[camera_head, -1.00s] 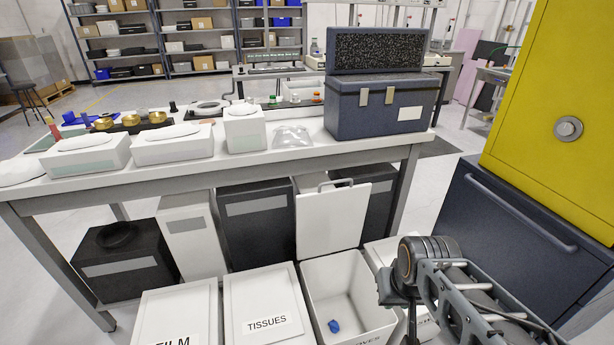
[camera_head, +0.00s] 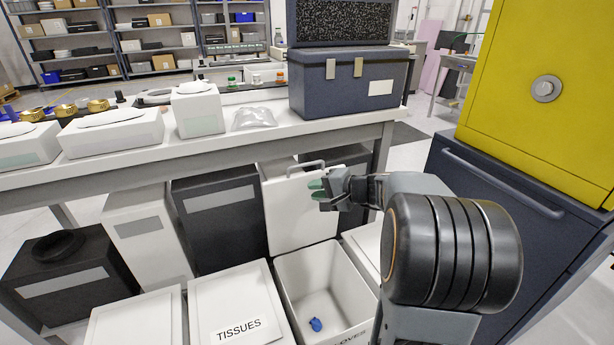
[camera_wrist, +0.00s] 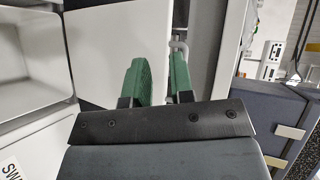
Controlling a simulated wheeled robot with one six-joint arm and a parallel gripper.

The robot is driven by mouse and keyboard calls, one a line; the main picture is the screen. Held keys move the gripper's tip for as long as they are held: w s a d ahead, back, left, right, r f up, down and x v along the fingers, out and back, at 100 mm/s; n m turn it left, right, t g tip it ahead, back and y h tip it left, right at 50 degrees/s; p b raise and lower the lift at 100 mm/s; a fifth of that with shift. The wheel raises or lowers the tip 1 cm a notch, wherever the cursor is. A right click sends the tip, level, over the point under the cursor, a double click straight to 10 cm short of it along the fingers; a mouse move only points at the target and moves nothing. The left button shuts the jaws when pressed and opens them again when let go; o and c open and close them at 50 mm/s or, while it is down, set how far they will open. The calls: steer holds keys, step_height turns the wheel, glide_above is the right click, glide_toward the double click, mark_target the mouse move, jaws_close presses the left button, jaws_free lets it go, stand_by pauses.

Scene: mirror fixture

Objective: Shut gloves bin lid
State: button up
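The gloves bin (camera_head: 333,270) is an open white bin with a blue crumpled thing inside; its label is partly hidden. Its white lid (camera_head: 290,222) stands upright at the back edge, with a grey handle (camera_head: 305,167) along its top. My gripper (camera_head: 317,189) is in front of the lid's upper right part, just below the handle. In the wrist view its green fingers (camera_wrist: 160,68) are apart with nothing seen between them. The handle (camera_wrist: 181,46) shows just beyond the right fingertip; I cannot tell if they touch. The lid (camera_wrist: 100,45) lies left of the fingers.
The closed tissues bin (camera_head: 230,300) adjoins on the left, another white bin (camera_head: 364,245) on the right. The workbench (camera_head: 150,150) spans above and behind, carrying a dark blue case (camera_head: 350,95). A dark cabinet (camera_head: 500,215) stands at right.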

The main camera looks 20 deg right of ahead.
mark_target(308, 165)
steer(key=w+d+m+t+h+b, duration=0.1)
steer(key=w+d+m+t+h, duration=0.2)
steer(key=d, duration=0.5)
steer(key=shift+t+y, duration=0.5)
steer(key=shift+y, duration=0.1)
steer(key=shift+b+x, duration=0.85)
steer(key=shift+x, duration=5.8)
steer(key=shift+d, duration=0.1)
steer(key=shift+r, duration=0.1)
jaws_close()
